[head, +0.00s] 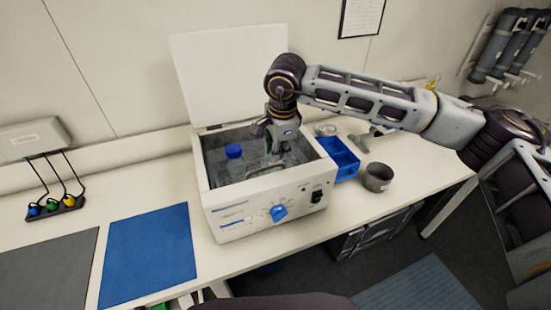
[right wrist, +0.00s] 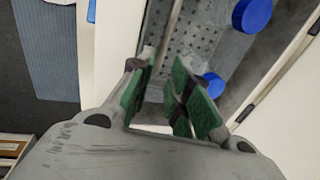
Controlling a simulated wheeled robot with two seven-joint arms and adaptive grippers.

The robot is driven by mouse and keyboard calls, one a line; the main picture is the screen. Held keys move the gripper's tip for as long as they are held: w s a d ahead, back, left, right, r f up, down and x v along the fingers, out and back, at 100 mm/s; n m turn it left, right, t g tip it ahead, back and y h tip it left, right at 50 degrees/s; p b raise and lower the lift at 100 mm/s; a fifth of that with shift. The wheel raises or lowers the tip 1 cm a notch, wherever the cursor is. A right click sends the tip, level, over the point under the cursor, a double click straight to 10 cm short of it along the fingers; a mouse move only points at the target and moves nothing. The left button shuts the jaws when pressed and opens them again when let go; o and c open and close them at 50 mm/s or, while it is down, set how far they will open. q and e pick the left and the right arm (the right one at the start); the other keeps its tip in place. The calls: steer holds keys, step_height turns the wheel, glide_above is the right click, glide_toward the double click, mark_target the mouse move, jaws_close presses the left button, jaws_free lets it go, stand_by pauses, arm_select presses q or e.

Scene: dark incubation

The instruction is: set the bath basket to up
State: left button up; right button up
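The white bath (head: 255,215) stands on the bench with its lid (head: 225,75) raised. Inside it, a bottle with a blue cap (head: 233,151) stands at the left. My right gripper (head: 278,155) reaches down into the bath, right of the bottle. In the right wrist view its green-padded fingers (right wrist: 165,80) are apart, with nothing clearly held between them. Beyond them show the perforated grey basket (right wrist: 190,45), a thin metal rod (right wrist: 173,28) and two blue caps (right wrist: 252,14). The basket's height is hard to tell; the arm partly hides it. My left gripper is not in view.
A blue knob (head: 278,212) and a black switch (head: 316,196) are on the bath's front. A blue bin (head: 340,158) and grey cup (head: 378,177) stand to its right. A blue mat (head: 148,255) lies flat at left, near a small holder (head: 56,206) with coloured items.

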mark_target(276, 166)
steer(key=shift+w+a+f+p, duration=0.1)
steer(key=shift+w+f+p, duration=0.05)
steer(key=shift+f, duration=0.7)
steer(key=shift+w+f+p, duration=0.2)
steer(key=shift+f, duration=0.7)
steer(key=shift+w+a+f+p, duration=0.1)
steer(key=shift+w+f+p, duration=0.05)
steer(key=shift+f, duration=0.7)
jaws_close()
